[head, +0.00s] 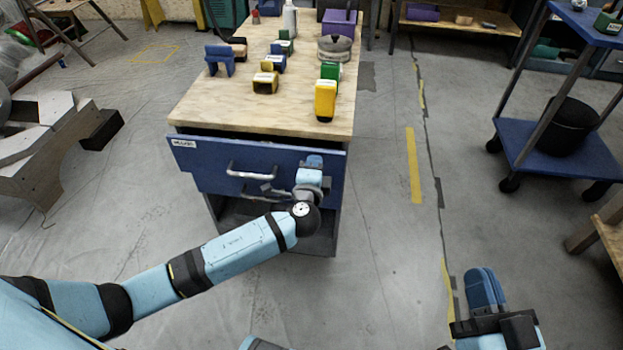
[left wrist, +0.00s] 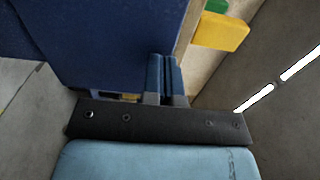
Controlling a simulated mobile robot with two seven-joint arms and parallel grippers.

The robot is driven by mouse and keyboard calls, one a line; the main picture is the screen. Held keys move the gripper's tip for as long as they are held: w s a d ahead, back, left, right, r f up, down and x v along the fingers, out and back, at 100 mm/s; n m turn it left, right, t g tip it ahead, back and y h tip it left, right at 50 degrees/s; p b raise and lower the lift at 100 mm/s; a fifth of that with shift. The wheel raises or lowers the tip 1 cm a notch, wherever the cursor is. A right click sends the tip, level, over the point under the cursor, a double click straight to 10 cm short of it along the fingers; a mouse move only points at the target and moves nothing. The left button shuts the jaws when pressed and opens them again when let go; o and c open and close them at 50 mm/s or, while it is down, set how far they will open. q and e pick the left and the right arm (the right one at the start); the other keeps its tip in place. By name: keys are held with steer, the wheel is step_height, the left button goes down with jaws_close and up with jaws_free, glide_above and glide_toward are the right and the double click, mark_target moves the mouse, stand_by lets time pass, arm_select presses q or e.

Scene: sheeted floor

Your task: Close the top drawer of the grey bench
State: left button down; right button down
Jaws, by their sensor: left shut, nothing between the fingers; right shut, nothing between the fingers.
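The bench has a pale wooden top (head: 225,110) and a dark grey body below. A dark gap shows between the wooden top and the drawer front, so the drawer stands somewhat open. My left gripper (head: 313,163) is shut at the right part of the drawer front. In the left wrist view its fingers (left wrist: 165,78) are together against or very near the blue front (left wrist: 110,45); contact is unclear. My right gripper (head: 483,288) is shut and empty over the floor at lower right.
Yellow (head: 325,100), green and blue blocks, a grey round container (head: 335,47) and a white bottle (head: 290,18) stand on the bench top. A blue wheeled cart (head: 560,150) stands at right. Floor between bench and cart is free. A grey angular structure (head: 50,130) stands at left.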

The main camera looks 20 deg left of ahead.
mark_target(315, 153)
arm_select(q)
steer(key=shift+w+a, duration=0.1)
steer(key=shift+w, duration=0.25)
steer(key=b+x, duration=0.1)
steer(key=x, duration=0.3)
steer(key=shift+w+a+r, duration=0.1)
steer(key=shift+w, duration=0.25)
steer(key=shift+a+r, duration=0.1)
steer(key=shift+r, duration=0.15)
